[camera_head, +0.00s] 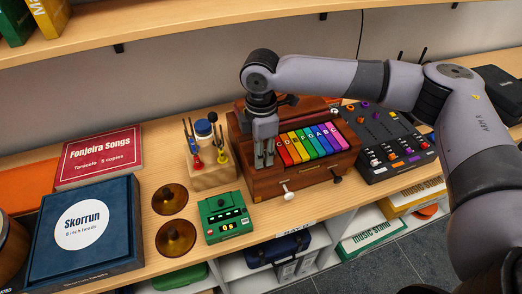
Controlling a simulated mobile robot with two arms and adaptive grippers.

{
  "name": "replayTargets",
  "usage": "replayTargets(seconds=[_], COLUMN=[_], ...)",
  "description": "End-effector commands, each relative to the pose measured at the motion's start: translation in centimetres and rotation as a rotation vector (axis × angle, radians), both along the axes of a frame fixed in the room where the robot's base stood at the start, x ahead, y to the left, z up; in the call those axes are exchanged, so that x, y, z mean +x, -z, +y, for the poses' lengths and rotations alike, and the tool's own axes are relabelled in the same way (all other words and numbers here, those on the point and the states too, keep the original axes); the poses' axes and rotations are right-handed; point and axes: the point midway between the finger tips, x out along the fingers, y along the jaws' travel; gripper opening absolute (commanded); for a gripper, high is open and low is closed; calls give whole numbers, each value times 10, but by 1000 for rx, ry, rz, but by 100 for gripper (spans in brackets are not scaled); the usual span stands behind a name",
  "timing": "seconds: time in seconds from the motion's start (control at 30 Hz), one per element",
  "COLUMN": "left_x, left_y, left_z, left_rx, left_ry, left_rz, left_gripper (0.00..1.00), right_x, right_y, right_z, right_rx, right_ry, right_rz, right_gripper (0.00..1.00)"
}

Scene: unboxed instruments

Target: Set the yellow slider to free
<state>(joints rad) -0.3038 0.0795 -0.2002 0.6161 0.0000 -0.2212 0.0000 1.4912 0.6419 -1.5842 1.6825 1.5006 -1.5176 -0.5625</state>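I cannot make out for certain which part is the yellow slider. A black panel (384,140) at the right carries several small coloured knobs, too small to read. A wooden instrument (267,185) with rainbow-coloured lettered bars (312,143) stands in the middle, with a white knob (287,195) and a dark knob (337,179) at its front. My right gripper (264,163) points down at the left end of this instrument, beside the red bar. Its two fingers are close together, and I cannot tell whether they touch. It holds nothing that I can see. My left gripper is out of view.
A wooden block (210,177) with upright tools stands left of the instrument. A green device (226,218), two brass discs (170,199) and the Skorrun box (85,255) are further left. Shelves with cases lie below the front edge.

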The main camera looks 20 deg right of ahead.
Motion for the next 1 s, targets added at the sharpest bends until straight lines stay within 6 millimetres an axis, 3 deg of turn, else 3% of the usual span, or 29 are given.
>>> replayTargets(seconds=[0.33,1.0], left_x=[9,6], left_y=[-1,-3], left_z=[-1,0], left_rx=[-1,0], left_ry=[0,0], left_rz=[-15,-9], left_gripper=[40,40], right_x=[0,1], right_y=[0,-2], right_z=[0,0], right_rx=[0,1], right_ry=[0,0], right_rz=[0,-1], right_gripper=[0,0])
